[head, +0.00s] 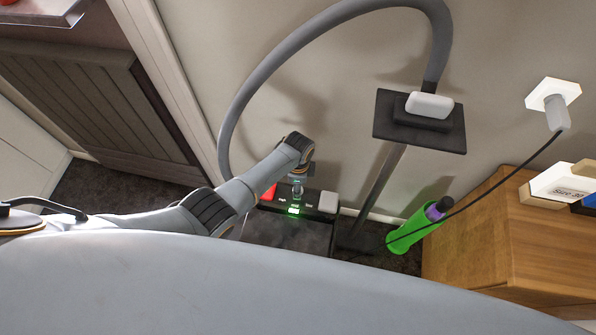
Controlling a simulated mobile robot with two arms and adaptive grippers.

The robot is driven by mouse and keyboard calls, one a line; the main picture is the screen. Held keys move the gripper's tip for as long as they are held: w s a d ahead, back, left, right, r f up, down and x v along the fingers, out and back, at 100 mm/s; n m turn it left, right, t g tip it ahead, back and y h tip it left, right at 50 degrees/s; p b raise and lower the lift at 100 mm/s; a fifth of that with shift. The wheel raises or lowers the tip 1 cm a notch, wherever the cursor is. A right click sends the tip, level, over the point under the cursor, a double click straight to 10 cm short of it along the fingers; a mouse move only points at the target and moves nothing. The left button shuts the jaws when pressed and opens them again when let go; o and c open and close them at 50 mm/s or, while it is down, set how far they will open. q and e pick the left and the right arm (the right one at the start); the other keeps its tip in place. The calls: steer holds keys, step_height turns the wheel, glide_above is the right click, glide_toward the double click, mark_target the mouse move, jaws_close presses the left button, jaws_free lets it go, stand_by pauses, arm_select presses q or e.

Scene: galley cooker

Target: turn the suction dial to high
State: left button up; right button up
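The dark control panel (266,207) of a floor unit is near the middle of the head view. It carries a red button (269,192) on the left, a pale button (328,202) on the right and small white labels between them, too small to read surely. A green light (294,211) glows below the labels. My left arm comes in from the left, and its gripper (298,187) points down at the middle of the panel, over or touching the dial. The dial is mostly hidden by the gripper, so its setting is unclear. My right gripper is out of view.
A grey hose (300,52) arches above my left arm to a stand's dark top plate (385,128). A green bottle-like object (412,229) stands right of the panel. A black cable (500,180) runs to a wall plug. A wooden cabinet (500,235) is at right.

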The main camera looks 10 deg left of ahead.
arm_select(q)
step_height(320, 180, up, 10)
stand_by(0.4)
steer(key=shift+f, duration=0.1)
stand_by(0.4)
